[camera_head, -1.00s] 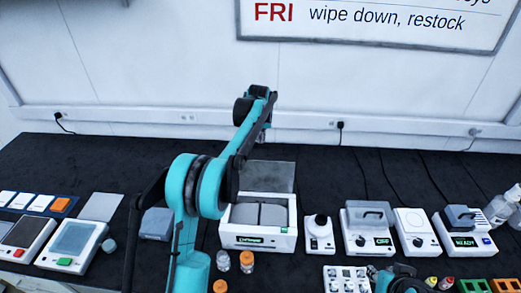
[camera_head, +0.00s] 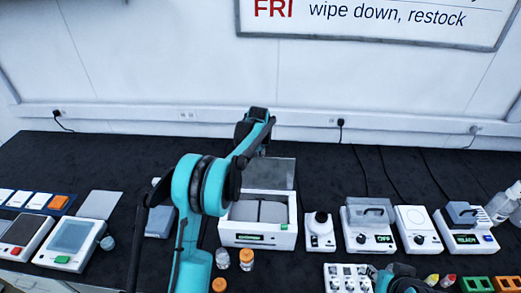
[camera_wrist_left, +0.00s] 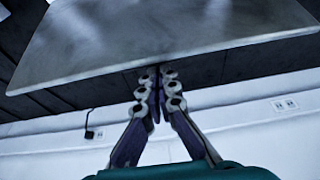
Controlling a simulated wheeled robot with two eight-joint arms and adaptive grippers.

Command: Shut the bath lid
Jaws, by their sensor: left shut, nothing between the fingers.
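The bath (camera_head: 257,237) is a white box with a green-lit display and a grey top in the middle of the bench. Its lid (camera_head: 277,175), a grey panel, stands raised at the back edge. My left arm reaches over to the lid's far side, and my left gripper (camera_head: 262,149) is partly hidden there near the lid's top. In the left wrist view the gripper (camera_wrist_left: 156,78) is shut and empty, its fingertips close to the lid's edge (camera_wrist_left: 165,40); I cannot tell whether they touch. Only a part of my right arm shows at the bottom of the head view.
Orange-capped jars (camera_head: 246,259) stand before the bath. A small white device (camera_head: 319,233) and another white device (camera_head: 369,228) stand to its right. A white rack (camera_head: 347,279) is in front. The dark bench (camera_head: 325,165) behind the devices is mostly clear, apart from cables.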

